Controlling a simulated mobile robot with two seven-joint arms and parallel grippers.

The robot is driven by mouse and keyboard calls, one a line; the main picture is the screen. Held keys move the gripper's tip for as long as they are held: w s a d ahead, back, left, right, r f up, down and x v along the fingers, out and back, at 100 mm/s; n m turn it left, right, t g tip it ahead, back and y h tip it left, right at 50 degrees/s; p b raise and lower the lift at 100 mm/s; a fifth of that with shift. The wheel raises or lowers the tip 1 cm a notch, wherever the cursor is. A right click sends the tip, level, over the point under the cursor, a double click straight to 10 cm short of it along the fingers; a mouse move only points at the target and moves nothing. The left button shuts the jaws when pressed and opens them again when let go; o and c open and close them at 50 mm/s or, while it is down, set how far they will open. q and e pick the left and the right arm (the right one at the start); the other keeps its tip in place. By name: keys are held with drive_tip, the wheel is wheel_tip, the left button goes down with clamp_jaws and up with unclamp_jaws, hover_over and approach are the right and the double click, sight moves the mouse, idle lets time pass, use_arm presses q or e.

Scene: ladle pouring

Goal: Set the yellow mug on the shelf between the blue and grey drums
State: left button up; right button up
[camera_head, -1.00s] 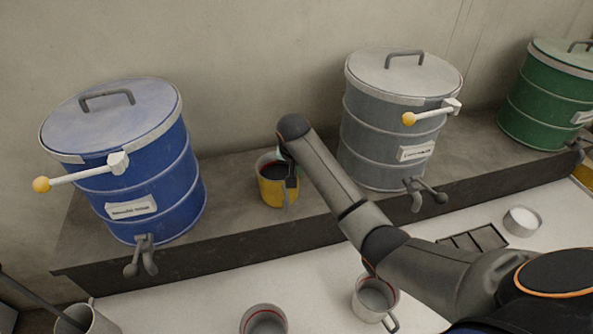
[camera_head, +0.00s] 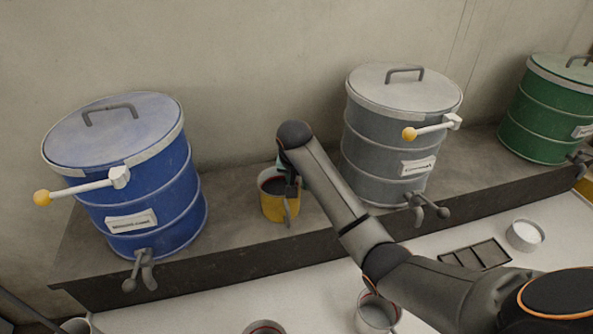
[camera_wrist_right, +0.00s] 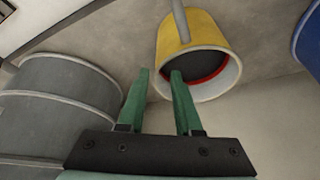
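The yellow mug (camera_head: 279,207) stands upright on the shelf (camera_head: 233,226), between the blue drum (camera_head: 152,195) and the grey drum (camera_head: 385,150). Its inside looks dark with a red ring. My right gripper (camera_head: 288,180) is at the mug's right rim in the head view. In the right wrist view the green fingers (camera_wrist_right: 160,73) are spread apart, one over the mug's mouth and one outside its rim. The mug (camera_wrist_right: 190,28) shows a pale rim there, and neither finger clearly presses on its wall. My left gripper is out of view.
A green drum (camera_head: 545,108) stands further right on the shelf. Below, the white table holds a grey cup (camera_head: 374,314), a dark divided tray (camera_head: 474,255) and a small white-filled dish (camera_head: 525,236). Drum levers and taps jut forward.

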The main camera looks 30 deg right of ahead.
drive_tip(key=v, duration=0.9)
